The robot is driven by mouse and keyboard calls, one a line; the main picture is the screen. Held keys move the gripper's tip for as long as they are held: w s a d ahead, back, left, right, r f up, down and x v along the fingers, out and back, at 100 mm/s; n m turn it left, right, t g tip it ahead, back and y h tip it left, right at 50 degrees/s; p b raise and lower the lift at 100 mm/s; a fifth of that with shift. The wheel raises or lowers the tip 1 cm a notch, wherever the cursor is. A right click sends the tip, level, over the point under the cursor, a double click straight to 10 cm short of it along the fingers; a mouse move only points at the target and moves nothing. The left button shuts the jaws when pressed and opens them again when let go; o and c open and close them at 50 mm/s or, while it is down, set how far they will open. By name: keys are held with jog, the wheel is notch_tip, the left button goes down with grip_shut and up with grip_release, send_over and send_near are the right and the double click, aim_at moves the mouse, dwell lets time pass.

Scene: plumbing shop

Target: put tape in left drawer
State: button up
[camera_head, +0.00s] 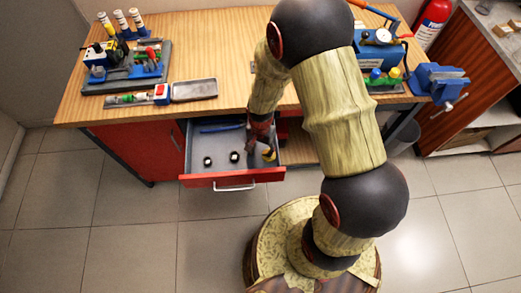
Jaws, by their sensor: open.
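The red-fronted left drawer (217,181) of the workbench is pulled open, with a grey inside. Two small dark rolls with pale centres, which look like tape, lie in it: one roll (207,161) at the left and another roll (234,157) near the middle. My gripper (260,151) points down into the right part of the drawer and is open. A small yellow and dark piece (268,155) shows at its fingertips; I cannot tell whether it is a separate object. My wrist and fingers hide part of the drawer's right side.
A blue tool (222,128) lies at the drawer's back. The wooden benchtop (225,55) holds a grey tray (194,90), a fittings rack (130,70) at left and a blue vise (437,80) at right. The tiled floor in front is clear.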

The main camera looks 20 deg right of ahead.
jog(key=shift+o, duration=1)
notch_tip(320, 180, up, 12)
jog(key=p, duration=0.4)
notch_tip(320, 180, up, 11)
jog(key=n+t, duration=0.2)
send_over(260, 154)
jog(key=s+r+n+t, duration=0.1)
jog(key=s+r+n, duration=0.2)
jog(key=s+r, duration=0.3)
jog(key=s+r+n+t, duration=0.2)
jog(key=s+r+n, duration=0.2)
jog(key=r, duration=1)
jog(key=s, duration=0.3)
jog(key=shift+s+a+r+t, duration=0.15)
jog(key=shift+s+r+t, duration=0.05)
jog(key=shift+r+t, duration=0.1)
